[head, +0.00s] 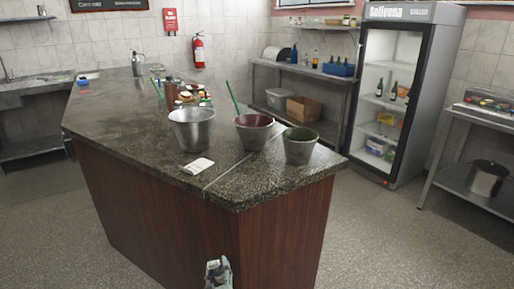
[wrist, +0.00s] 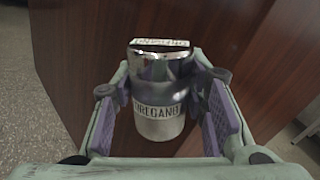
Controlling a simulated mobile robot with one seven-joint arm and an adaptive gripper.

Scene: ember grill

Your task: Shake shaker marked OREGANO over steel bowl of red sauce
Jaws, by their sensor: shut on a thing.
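My gripper (wrist: 160,112) is shut on a metal shaker (wrist: 157,75) in the wrist view. The shaker is silvery, with a shiny cap and a band label reading OREGANO, and sits between the two purple pads. Behind it is the brown wood side of the counter. In the head view my gripper (head: 218,272) shows at the bottom edge, low in front of the counter and below its top.
A larger steel bowl (head: 192,138) stands left of the sauce bowl, and another with green contents (head: 299,153) stands right. A white paper (head: 197,166) lies in front. Bottles and food (head: 185,94) are behind. The counter's front edge (head: 240,208) lies above my gripper.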

